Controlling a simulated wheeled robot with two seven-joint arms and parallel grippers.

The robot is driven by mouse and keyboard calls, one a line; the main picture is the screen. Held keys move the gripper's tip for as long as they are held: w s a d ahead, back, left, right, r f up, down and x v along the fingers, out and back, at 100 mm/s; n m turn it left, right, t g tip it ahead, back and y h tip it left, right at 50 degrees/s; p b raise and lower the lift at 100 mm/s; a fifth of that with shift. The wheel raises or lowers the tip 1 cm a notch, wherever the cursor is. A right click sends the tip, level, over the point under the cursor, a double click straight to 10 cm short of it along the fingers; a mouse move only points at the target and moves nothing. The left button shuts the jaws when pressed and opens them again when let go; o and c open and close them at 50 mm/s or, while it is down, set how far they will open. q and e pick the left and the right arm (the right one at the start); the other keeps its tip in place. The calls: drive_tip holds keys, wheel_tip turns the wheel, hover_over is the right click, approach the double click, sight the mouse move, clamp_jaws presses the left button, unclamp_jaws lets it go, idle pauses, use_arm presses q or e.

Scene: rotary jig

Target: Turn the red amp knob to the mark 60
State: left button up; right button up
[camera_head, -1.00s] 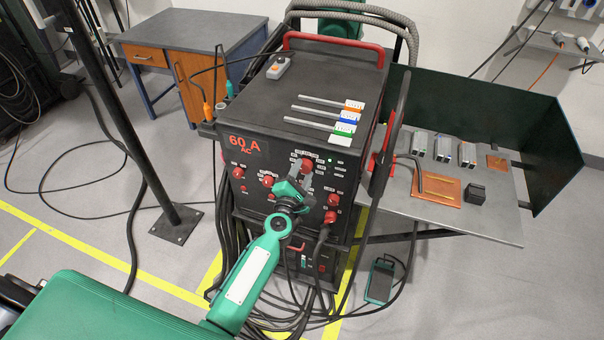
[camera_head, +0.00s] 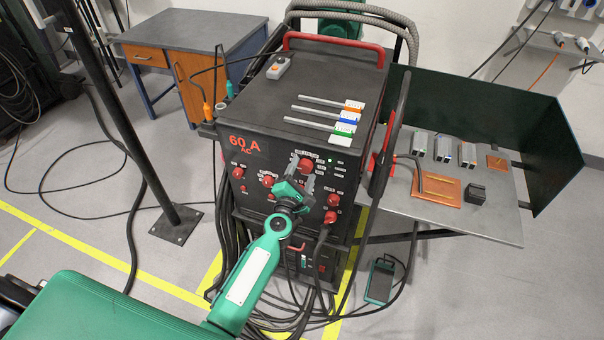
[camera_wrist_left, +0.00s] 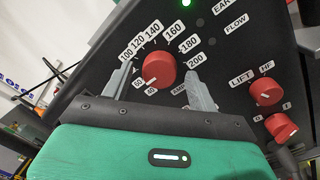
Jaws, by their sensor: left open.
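The red amp knob (camera_head: 306,165) is on the upper front panel of the black welding machine. In the left wrist view the amp knob (camera_wrist_left: 159,68) has a number scale around it, and its white pointer faces the lower left, near the 60 label. The red display (camera_head: 246,145) reads 60 A AC. My left gripper (camera_head: 304,177) is open in front of the panel. In the left wrist view its fingers (camera_wrist_left: 159,74) stand on either side of the knob, with visible gaps. My right gripper is not in view.
Other red knobs (camera_head: 331,208) are close to the right and left on the panel. A LIFT knob (camera_wrist_left: 266,90) is right of the amp knob in the wrist view. Cables hang below the panel. A metal work table (camera_head: 490,220) stands on the right.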

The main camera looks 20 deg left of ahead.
use_arm(q)
drive_tip(key=s+b, duration=0.2)
drive_tip(key=s, duration=1.1)
drive_tip(key=shift+s+f, duration=0.4)
drive_tip(key=s+d+f+m+g+h, duration=0.1)
drive_tip(key=s+f+m+g, duration=0.3)
drive_tip(key=f, duration=0.8)
drive_tip(key=s+f+m+g, duration=0.2)
drive_tip(key=s+f+m, duration=0.4)
drive_tip(key=f, duration=0.7)
drive_tip(key=s+d+f+m+g+h, duration=0.1)
drive_tip(key=s+f+m+g, duration=0.4)
drive_tip(key=f, duration=0.7)
drive_tip(key=s+a+f+m+g, duration=0.2)
drive_tip(key=s+f, duration=0.4)
drive_tip(key=s, duration=0.3)
drive_tip(key=s+a+f+m+g+y, duration=0.1)
drive_tip(key=s+a+f+m+g, duration=0.1)
drive_tip(key=s+f+m, duration=0.4)
drive_tip(key=s+a+f+m+g+y, duration=0.1)
drive_tip(key=s+a+f+m, duration=0.3)
drive_tip(key=s, duration=1)
wheel_tip(320, 180, down, 2)
drive_tip(key=shift+s+a+f+m+g, duration=0.2)
drive_tip(key=shift+a+f+m+g, duration=0.1)
drive_tip(key=shift+m+g, duration=0.45)
